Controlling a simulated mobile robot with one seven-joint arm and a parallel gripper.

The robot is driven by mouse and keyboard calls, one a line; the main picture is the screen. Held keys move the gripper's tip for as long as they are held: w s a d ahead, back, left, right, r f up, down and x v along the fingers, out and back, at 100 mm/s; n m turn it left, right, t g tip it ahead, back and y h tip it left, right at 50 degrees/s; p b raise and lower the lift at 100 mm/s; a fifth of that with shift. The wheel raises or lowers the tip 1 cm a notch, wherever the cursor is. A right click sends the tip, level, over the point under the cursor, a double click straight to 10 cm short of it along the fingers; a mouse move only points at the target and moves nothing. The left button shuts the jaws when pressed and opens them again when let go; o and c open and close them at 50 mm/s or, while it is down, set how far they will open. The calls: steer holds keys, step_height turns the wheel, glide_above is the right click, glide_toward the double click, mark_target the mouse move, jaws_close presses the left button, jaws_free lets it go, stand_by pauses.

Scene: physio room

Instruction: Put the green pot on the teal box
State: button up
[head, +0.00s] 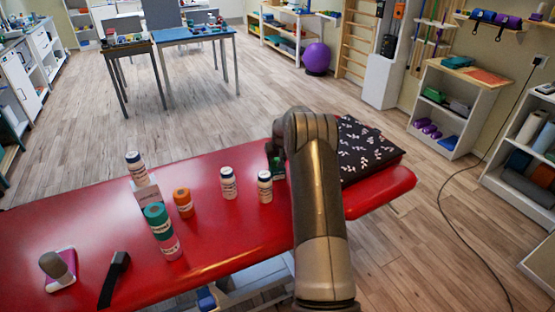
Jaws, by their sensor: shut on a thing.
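My gripper (274,152) is at the far edge of the red treatment table, mostly hidden behind my own arm. It is shut on a small dark green thing, which looks like the green pot (270,148); little of it shows. A small patch of teal (281,169) shows just below it, beside the dark patterned cushion; it may be the teal box, but my arm covers most of it. I cannot tell whether the pot touches it.
A patterned cushion (366,150) lies right of my arm. A black handled tool (115,278) lies front left.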

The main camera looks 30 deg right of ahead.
steer(key=shift+f, duration=0.15)
steer(key=o, duration=1)
